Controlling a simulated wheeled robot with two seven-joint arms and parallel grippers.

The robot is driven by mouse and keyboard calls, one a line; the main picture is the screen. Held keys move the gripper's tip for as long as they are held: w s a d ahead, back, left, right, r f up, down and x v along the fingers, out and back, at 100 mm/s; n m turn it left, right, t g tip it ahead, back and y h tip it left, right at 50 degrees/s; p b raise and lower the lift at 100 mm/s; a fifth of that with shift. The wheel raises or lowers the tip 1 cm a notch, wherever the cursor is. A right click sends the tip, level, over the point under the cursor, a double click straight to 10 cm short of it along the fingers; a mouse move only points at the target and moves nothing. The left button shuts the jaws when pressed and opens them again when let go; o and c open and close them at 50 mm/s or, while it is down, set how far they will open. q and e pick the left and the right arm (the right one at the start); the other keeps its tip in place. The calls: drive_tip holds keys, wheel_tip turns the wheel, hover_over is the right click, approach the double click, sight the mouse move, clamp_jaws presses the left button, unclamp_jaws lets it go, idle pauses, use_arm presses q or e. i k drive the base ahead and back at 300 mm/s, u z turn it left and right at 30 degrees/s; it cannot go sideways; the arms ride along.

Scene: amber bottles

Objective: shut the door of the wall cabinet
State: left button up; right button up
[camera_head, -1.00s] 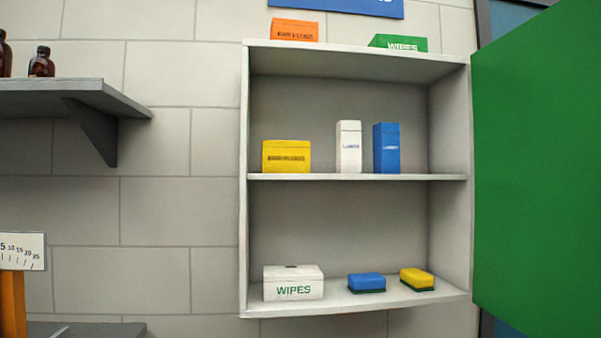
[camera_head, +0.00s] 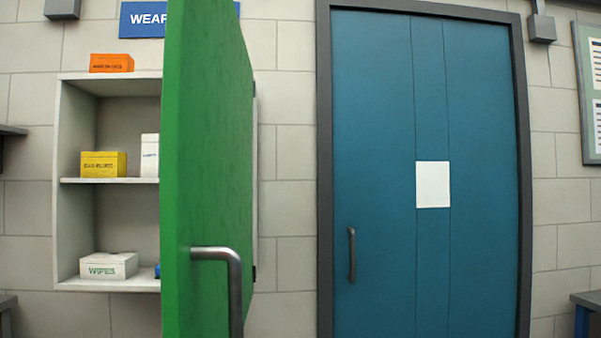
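The wall cabinet (camera_head: 72,200) hangs at the left of the head view with its front open. Its green door (camera_head: 208,150) is swung wide and stands out from the wall toward me, hiding the right part of the shelves. A grey bar handle (camera_head: 234,285) is on the door's face near its lower part, running out of the bottom of the picture. Neither of my grippers is in view.
On the shelves are a yellow box (camera_head: 103,164), a white box (camera_head: 149,155) and a white wipes box (camera_head: 109,265). An orange box (camera_head: 111,63) is on top. A closed blue room door (camera_head: 375,150) is to the right. A bench corner (camera_head: 588,300) shows at the lower right.

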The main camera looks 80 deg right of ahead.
sight(208, 269)
drive_tip(key=k, duration=0.25)
drive_tip(key=z, duration=1.95)
drive_tip(key=i, duration=0.5)
drive_tip(key=u, duration=1.1)
drive_tip(key=k, duration=0.9)
drive_tip(key=z, duration=0.9)
